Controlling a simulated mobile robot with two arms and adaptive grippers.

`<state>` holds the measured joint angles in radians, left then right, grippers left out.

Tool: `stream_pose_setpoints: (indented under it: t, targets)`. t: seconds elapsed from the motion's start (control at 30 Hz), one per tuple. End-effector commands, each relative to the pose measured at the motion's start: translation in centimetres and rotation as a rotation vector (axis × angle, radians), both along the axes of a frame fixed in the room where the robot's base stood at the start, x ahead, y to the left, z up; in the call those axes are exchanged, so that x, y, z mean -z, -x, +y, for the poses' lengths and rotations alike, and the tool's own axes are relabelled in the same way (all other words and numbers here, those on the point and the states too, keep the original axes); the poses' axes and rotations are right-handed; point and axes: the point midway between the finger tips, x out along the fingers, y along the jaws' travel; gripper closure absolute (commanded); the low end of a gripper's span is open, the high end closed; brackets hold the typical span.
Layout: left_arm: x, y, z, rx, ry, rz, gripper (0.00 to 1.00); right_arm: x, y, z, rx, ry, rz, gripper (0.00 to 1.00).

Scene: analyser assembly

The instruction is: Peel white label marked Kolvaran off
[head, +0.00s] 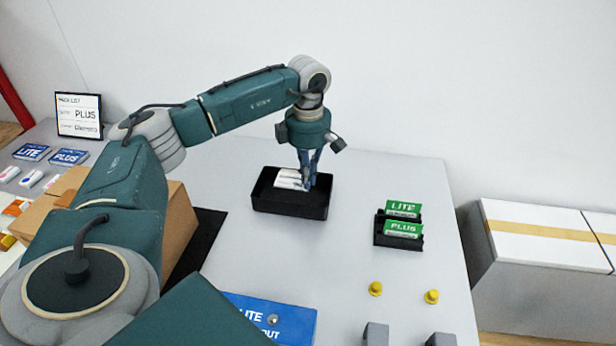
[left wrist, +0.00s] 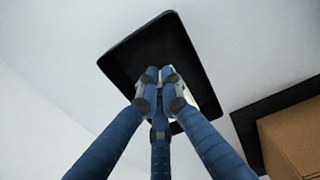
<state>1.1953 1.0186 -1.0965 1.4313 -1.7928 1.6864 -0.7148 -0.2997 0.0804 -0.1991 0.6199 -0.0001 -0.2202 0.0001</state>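White labels or a white sheet with faint dark marks (head: 290,179) show in the black tray (head: 290,207) in the middle of the table. The print is too small to read, so I cannot tell whether it says Kolvaran. My left gripper (head: 307,184) points down into the tray at the right side of the white piece. In the left wrist view its blue fingers (left wrist: 160,82) are drawn together over the tray (left wrist: 130,62), with a little white behind the tips. I cannot tell whether a label is pinched between them. My right gripper is not in view.
Green LITE and PLUS cards stand in a black holder (head: 399,242) to the right. Two yellow knobs (head: 375,289) are in front of it. A cardboard box (head: 182,225) stands left of the tray. A pick list sign (head: 79,115) stands at the back left.

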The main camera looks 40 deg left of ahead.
Motion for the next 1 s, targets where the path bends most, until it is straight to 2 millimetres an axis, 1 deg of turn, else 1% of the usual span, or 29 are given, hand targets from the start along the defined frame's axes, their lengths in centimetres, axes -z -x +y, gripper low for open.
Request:
stream_pose_setpoints:
  t: [0.03,0.1,0.17,0.53,1.0]
  targets:
    - [0.0,0.0,0.0,0.0,0.0,0.0,1.0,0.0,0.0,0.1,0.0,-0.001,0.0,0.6]
    - [0.0,0.0,0.0,0.0,0.0,0.0,0.85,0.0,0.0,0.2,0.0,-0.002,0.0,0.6]
    - [0.0,0.0,0.0,0.0,0.0,0.0,0.73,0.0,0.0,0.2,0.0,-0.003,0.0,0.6]
    - [-0.3,0.0,0.0,0.0,0.0,0.0,0.73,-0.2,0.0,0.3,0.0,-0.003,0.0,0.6]
    - [-3.5,0.0,0.0,0.0,0.0,0.0,0.73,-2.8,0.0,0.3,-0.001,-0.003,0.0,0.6]
